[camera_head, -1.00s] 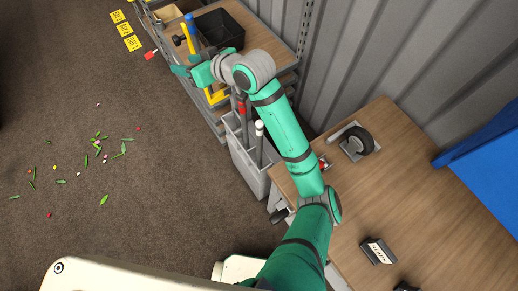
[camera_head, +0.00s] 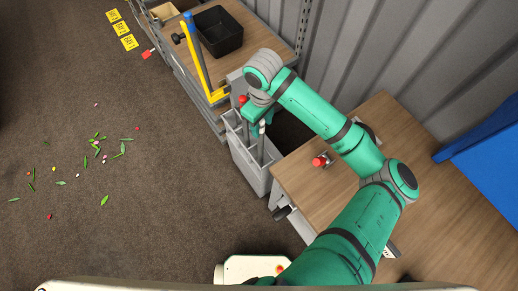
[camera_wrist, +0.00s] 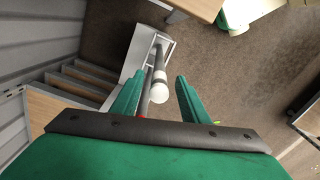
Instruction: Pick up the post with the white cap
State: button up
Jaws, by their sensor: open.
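The post with the white cap (camera_head: 261,148) stands upright in a tall grey bin (camera_head: 238,158). In the wrist view its white cap (camera_wrist: 159,93) shows between my two fingers, with gaps on both sides. My gripper (camera_wrist: 160,80) is open, and nothing is clamped in it. In the head view my gripper (camera_head: 258,116) is over the bin at the post tops and partly hides the white cap. A second post with a red cap (camera_head: 243,99) stands beside it. In the wrist view its dark shaft runs close to my left finger.
A wooden bench (camera_head: 310,190) with a red knob (camera_head: 319,161) lies right of the bin. A shelf with a black tray (camera_head: 218,32) and a yellow and blue tool (camera_head: 200,60) stands behind. The floor on the left is open, with scattered leaves and petals.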

aim_at(261, 134)
jog(key=shift+w+a+f, duration=0.1)
jog(key=shift+f, duration=3.7)
grip_shut()
